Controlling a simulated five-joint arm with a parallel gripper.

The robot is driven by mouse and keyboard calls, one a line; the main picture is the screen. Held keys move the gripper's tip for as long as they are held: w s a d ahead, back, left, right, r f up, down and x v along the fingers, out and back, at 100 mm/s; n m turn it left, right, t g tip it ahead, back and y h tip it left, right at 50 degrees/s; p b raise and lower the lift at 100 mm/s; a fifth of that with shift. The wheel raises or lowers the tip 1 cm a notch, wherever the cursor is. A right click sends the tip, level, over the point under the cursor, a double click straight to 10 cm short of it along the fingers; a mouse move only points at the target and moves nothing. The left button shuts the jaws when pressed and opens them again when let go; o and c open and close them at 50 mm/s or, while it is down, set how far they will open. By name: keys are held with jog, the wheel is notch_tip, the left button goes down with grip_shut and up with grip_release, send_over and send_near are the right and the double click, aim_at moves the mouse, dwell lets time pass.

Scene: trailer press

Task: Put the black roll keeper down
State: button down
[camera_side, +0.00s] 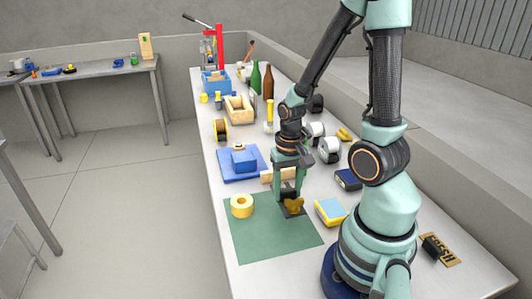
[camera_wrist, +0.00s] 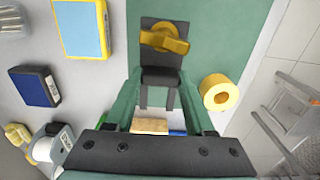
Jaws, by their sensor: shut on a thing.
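The black roll keeper (camera_side: 286,212) is a dark plate with a brass wing knob. My gripper (camera_side: 289,190) is shut on it and points down over the right part of the green mat (camera_side: 265,238). In the wrist view the keeper (camera_wrist: 160,24) shows between and beyond the fingertips of my gripper (camera_wrist: 162,82), with its knob facing the camera. The keeper is low at the mat; I cannot tell whether it touches it. The fingers hide part of it.
A yellow roll (camera_side: 241,206) stands on the mat left of my gripper. A blue-and-yellow box (camera_side: 330,211) lies to the right. A blue tray (camera_side: 228,172) with a blue block is behind. A wooden block (camera_wrist: 150,126) is close behind the fingers. The mat's front is clear.

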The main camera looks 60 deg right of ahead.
jog(key=shift+f, duration=2.4)
jog(key=shift+f, duration=0.1)
jog(key=shift+c, duration=1.3)
grip_release()
notch_tip(320, 180, up, 12)
jog(key=w+a+r+n+t, duration=0.2)
jog(key=a+r+n, duration=0.2)
jog(key=a+r, duration=0.1)
jog(key=w+a+r+n+t, duration=0.3)
jog(key=a+r+n, duration=0.2)
jog(key=a+r, duration=0.1)
jog(key=shift+w+r+t, duration=0.3)
jog(key=shift+r, duration=0.45)
